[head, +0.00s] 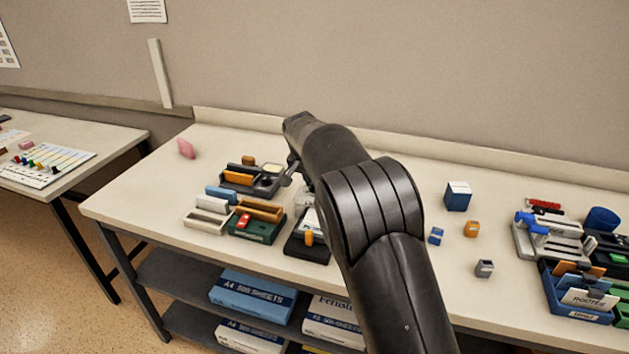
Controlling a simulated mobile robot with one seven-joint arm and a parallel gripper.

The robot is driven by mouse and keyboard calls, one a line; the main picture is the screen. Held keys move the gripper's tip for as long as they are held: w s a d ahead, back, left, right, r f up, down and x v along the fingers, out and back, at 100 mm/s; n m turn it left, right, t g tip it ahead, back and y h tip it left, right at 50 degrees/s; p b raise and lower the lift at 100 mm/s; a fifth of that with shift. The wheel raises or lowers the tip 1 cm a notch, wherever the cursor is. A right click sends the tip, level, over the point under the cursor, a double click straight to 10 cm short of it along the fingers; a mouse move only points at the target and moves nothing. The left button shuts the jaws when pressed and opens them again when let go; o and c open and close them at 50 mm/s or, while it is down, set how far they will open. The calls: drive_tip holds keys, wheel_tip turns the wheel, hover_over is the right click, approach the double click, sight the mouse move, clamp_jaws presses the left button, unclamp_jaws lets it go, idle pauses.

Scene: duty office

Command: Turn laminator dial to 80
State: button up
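No dial or number scale can be read at this size, and I cannot tell for certain which device is the laminator. A dark device (240,186) with an orange strip and a pale round-looking part (272,169) on its right end sits on the bench, left of my arm. My gripper (289,174) is at that right end, mostly hidden behind my wrist. Only a small grey part of it shows, close to the device. I cannot tell whether it touches or how its fingers stand. A black-based device (306,247) with an orange part is partly hidden by my arm.
Left of my arm are a green device (258,228), a pale one (206,220) and a pink item (185,148). Small blocks, including a blue-white box (457,196), stand to the right. Trays (573,303) crowd the far right. A wall (480,80) backs the bench (140,200).

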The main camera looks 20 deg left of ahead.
drive_tip(key=o, duration=1)
drive_tip(key=v, duration=1)
drive_tip(key=shift+s+r, duration=0.15)
drive_tip(key=shift+r, duration=0.2)
